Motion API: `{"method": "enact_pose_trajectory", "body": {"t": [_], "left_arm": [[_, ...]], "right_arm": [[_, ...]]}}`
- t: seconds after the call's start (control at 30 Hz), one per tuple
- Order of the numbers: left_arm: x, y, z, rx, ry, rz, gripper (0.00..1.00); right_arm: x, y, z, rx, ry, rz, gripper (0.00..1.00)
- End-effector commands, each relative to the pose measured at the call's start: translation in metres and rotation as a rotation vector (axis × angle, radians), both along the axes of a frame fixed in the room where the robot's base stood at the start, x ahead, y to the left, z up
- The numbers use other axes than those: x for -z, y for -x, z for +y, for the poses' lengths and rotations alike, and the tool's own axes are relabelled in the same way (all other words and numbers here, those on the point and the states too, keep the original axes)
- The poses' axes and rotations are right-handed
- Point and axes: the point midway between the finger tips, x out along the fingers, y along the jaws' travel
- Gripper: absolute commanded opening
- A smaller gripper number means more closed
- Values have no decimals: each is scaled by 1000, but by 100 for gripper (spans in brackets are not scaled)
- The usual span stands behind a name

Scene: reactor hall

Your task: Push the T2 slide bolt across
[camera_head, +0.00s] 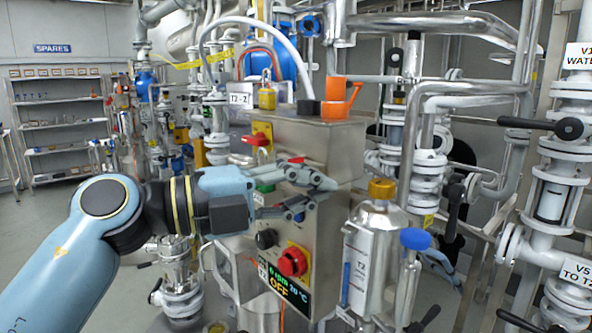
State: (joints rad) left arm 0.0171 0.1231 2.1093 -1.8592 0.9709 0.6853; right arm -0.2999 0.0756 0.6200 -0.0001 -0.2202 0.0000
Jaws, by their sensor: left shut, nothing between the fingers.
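A steel control box (330,135) labelled T2-2 stands in the middle. Its left face carries a red lever (256,139) on a yellow plate, a black knob (266,239), a red knob (292,262) on a yellow plate, and a display reading OFF. My left gripper (322,188) is in front of this face, shut and empty, fingers pointing right. It covers part of the panel, including part of a green control. I cannot make out the slide bolt clearly; it may be hidden behind the fingers. I cannot tell whether the fingers touch the box.
A metal bottle (372,262) with an orange cap and T2 label stands right of the box. An orange jug (338,98) and a yellow padlock-like piece (267,98) are on top. Pipes and valves crowd the right. Open floor lies at left before the shelves (65,130).

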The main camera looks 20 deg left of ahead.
Motion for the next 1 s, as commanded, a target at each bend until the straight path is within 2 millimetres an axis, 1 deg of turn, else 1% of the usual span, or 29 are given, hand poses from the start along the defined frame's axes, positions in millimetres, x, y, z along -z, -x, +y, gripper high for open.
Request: {"method": "enact_pose_trajectory", "body": {"t": [0.07,0.1,0.2,0.4,0.67,0.83,0.93,1.0], "left_arm": [[-3,-6,-10,2,5,1,0],[-1,-9,-3,2,-4,2,0],[0,-16,9,1,-5,1,0],[-1,-25,23,2,-2,0,0],[0,-27,26,1,0,0,0],[0,-28,27,1,-1,1,0],[0,-34,37,1,-3,1,0],[0,-42,49,0,-5,0,0]], "right_arm": [[-5,0,-2,-1,2,0,36],[-6,0,-2,-1,3,0,36],[-8,0,-6,-2,6,0,36],[-11,0,-10,-4,11,0,36],[-11,0,-8,-3,9,0,36],[-11,0,-3,-1,3,0,36],[-12,0,2,1,-3,0,36],[-13,0,4,2,-4,0,36]]}}
